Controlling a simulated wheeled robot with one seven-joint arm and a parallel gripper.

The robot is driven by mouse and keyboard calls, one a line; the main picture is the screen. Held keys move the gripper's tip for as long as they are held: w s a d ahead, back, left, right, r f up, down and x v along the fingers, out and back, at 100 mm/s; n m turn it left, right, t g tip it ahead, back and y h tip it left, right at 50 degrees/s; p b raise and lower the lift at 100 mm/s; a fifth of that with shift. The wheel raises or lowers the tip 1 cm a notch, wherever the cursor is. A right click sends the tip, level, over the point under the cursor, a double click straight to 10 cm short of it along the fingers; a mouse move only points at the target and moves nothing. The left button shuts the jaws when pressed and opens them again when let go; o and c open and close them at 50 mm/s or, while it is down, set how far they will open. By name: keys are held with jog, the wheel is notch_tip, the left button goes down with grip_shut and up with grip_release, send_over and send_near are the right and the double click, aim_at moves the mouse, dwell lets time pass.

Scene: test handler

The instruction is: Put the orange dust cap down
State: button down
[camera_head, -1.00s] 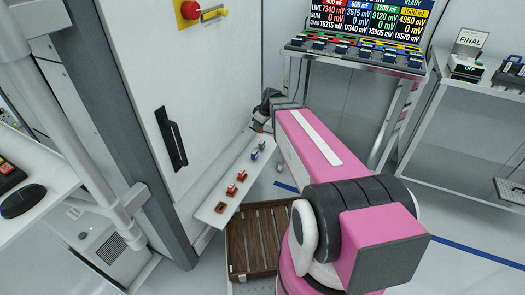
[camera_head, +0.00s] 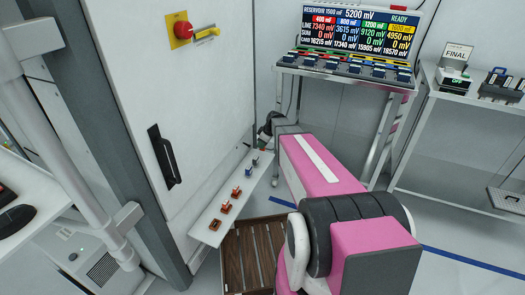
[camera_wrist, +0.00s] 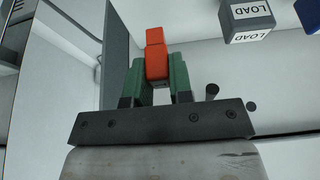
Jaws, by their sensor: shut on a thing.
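The orange dust cap (camera_wrist: 157,55) is a small block between the two green fingers of my gripper (camera_wrist: 157,78) in the wrist view. The fingers are shut on it, and its upper part sticks out beyond their tips. A pale surface lies behind it; I cannot tell whether the cap touches it. In the head view my arm hides most of the gripper, at the far end of a narrow white shelf (camera_head: 206,236). The cap cannot be made out clearly there.
Several small orange-red and blue pieces (camera_head: 226,207) stand along the shelf. A grey block marked LOAD (camera_wrist: 247,20) is right of the cap in the wrist view, with a blue block (camera_wrist: 308,14) beyond. A tall white cabinet (camera_head: 190,90) borders the shelf; a brown slatted crate (camera_head: 232,262) lies below.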

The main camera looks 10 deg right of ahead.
jog(key=shift+f, duration=2.05)
jog(key=shift+f, duration=0.1)
jog(key=c, duration=1)
grip_release()
jog(key=v, duration=1.2)
jog(key=s+a+m+h, duration=0.1)
jog(key=s+m, duration=0.2)
jog(key=s, duration=0.4)
jog(key=s+a+m+g+h, duration=0.1)
jog(key=s+m, duration=0.3)
jog(key=s, duration=0.4)
jog(key=s+a+m+g+h, duration=0.1)
jog(key=s+m, duration=0.3)
jog(key=s, duration=0.3)
jog(key=shift+s+a+f+h, duration=0.3)
jog(key=shift+s, duration=0.1)
